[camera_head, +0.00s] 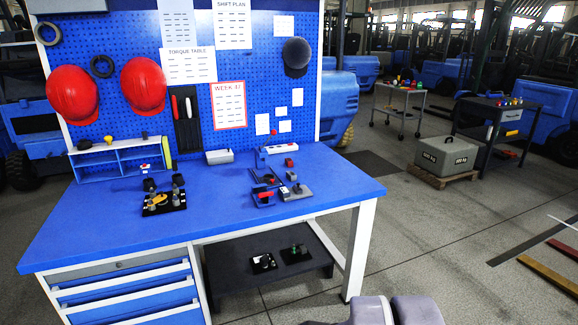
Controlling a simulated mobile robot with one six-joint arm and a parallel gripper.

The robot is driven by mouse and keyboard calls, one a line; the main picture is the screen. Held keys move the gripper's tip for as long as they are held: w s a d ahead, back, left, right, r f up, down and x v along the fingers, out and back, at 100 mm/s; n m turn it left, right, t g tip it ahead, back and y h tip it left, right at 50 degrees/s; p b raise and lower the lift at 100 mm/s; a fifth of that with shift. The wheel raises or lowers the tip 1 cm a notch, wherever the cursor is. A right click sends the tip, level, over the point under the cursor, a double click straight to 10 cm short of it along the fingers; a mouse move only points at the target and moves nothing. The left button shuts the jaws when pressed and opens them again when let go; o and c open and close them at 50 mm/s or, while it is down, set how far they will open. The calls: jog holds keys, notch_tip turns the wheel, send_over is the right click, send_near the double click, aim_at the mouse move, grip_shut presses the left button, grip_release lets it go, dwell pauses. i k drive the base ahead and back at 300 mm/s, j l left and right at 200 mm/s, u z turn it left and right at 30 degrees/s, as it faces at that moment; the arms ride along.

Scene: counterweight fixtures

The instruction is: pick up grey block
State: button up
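A large grey block (447,158) with a black handle on top and a white weight label on its front sits on a low wooden pallet (424,176) on the floor, right of the workbench. A smaller flat grey piece (297,193) with a dark knob lies near the right front of the blue workbench (110,222). A pale grey box (219,157) stands at the back of the bench. The frame does not show which of these the task means. My gripper is not in view; grey rounded parts at the bottom edge seem to be my arm.
Red and black clamp-like items (264,194) and a black tray with small parts (163,203) are on the bench. A dark cart (497,124) and a grey trolley (398,108) stand behind the large block. Open floor lies between bench and pallet.

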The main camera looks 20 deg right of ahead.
aim_at(290, 175)
jog(key=i+l+u, duration=0.25)
jog(key=i+l, duration=0.3)
jog(key=i+l+u, duration=0.15)
jog(key=i+l, duration=0.15)
jog(key=i+l+u, duration=0.1)
jog(key=i+l, duration=0.2)
jog(key=i+l+u, duration=0.15)
jog(key=l, duration=0.25)
jog(key=i+l+u, duration=0.15)
jog(key=i+l, duration=0.2)
jog(key=i+l+u, duration=0.1)
jog(key=l, duration=0.35)
jog(key=i+l+u, duration=0.15)
jog(key=i+l, duration=0.15)
jog(key=l, duration=0.15)
